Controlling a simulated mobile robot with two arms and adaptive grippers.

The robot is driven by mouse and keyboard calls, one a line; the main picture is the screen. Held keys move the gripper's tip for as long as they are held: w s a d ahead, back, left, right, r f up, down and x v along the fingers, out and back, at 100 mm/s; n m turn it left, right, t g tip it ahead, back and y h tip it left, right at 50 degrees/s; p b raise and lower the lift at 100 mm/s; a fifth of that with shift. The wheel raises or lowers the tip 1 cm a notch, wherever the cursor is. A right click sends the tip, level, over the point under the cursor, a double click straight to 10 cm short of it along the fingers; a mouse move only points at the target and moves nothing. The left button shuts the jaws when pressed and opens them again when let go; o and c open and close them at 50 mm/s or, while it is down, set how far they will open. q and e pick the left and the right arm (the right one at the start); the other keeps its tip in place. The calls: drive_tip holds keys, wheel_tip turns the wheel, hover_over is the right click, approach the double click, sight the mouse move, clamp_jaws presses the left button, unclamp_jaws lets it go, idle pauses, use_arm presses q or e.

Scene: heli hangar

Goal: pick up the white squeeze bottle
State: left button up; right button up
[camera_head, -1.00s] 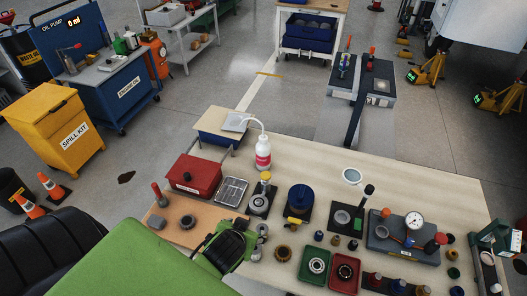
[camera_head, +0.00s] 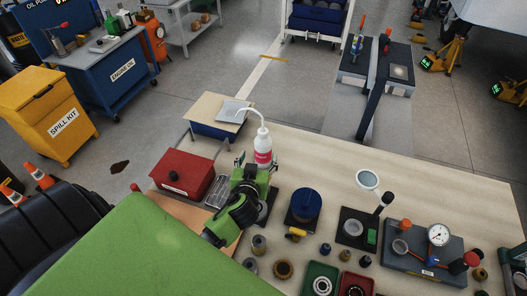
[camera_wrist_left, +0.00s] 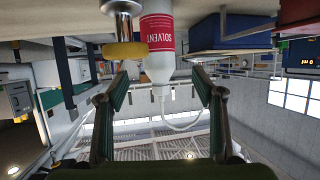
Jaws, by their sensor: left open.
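The white squeeze bottle (camera_head: 263,146) stands upright near the far edge of the workbench (camera_head: 330,160). It has a red label and a bent white spout. In the left wrist view, which is upside down, the bottle (camera_wrist_left: 158,62) shows its SOLVENT label and lies ahead between the fingers. My left gripper (camera_head: 257,164) is open and empty, just on the near side of the bottle. Its two fingers (camera_wrist_left: 160,78) are spread apart, and I see no contact with the bottle. The gripper hides part of the bottle's base in the head view. My right gripper is not in view.
A metal part with a yellow ring (camera_wrist_left: 125,48) stands close beside the bottle. A red box (camera_head: 183,172) is left of the gripper, a blue round part (camera_head: 305,203) to its right. A magnifier (camera_head: 368,180) stands farther right.

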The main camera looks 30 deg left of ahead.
sight(261, 149)
use_arm(q)
drive_tip(key=x, duration=0.4)
drive_tip(key=shift+w+a+f, duration=0.1)
drive_tip(key=shift+w+f, duration=0.05)
drive_tip(key=shift+w, duration=0.15)
drive_tip(key=shift+w+a+f+p, duration=0.15)
drive_tip(key=shift+w+p, duration=0.2)
drive_tip(key=shift+w+a, duration=0.1)
drive_tip(key=shift+w, duration=0.2)
drive_tip(key=p+x, duration=0.1)
drive_tip(key=x, duration=0.2)
drive_tip(key=shift+f, duration=0.25)
drive_tip(key=shift+w+a+f, duration=0.1)
drive_tip(key=shift+w+f, duration=0.15)
drive_tip(key=shift+w, duration=0.15)
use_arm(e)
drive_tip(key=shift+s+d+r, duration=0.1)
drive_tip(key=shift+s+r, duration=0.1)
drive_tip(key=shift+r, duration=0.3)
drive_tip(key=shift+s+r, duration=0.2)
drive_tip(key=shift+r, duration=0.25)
